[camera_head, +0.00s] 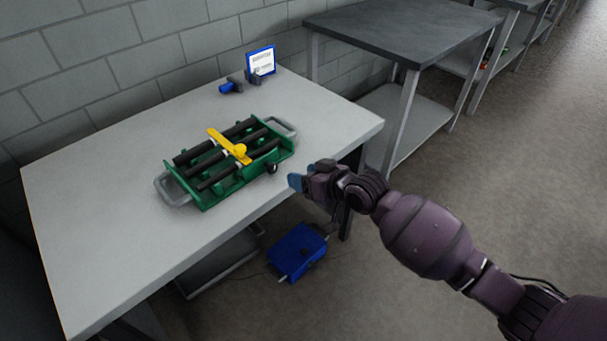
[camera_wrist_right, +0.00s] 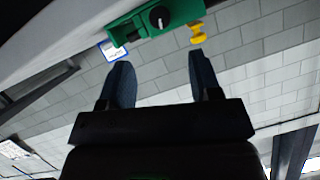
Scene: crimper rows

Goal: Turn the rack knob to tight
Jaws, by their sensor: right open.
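The green rack (camera_head: 222,172) stands on the grey table, with several black rods, a yellow bar (camera_head: 229,146) across its top and a grey handle at each end. A black knob (camera_head: 272,168) is on its front side near the right end. In the right wrist view the rack (camera_wrist_right: 127,29) appears at the top, and its round knob (camera_wrist_right: 159,17) carries a white mark; its setting cannot be read. My right gripper (camera_head: 296,182) is open and empty, just off the table's front edge. Its blue fingers (camera_wrist_right: 161,62) point toward the knob, apart from it. My left gripper is out of view.
The table (camera_head: 120,240) is clear to the left of the rack. A small blue-framed sign (camera_head: 261,61) and a blue-and-dark tool (camera_head: 232,86) are at the back. A blue box (camera_head: 297,252) is below the table. Another dark-topped table (camera_head: 405,28) stands behind.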

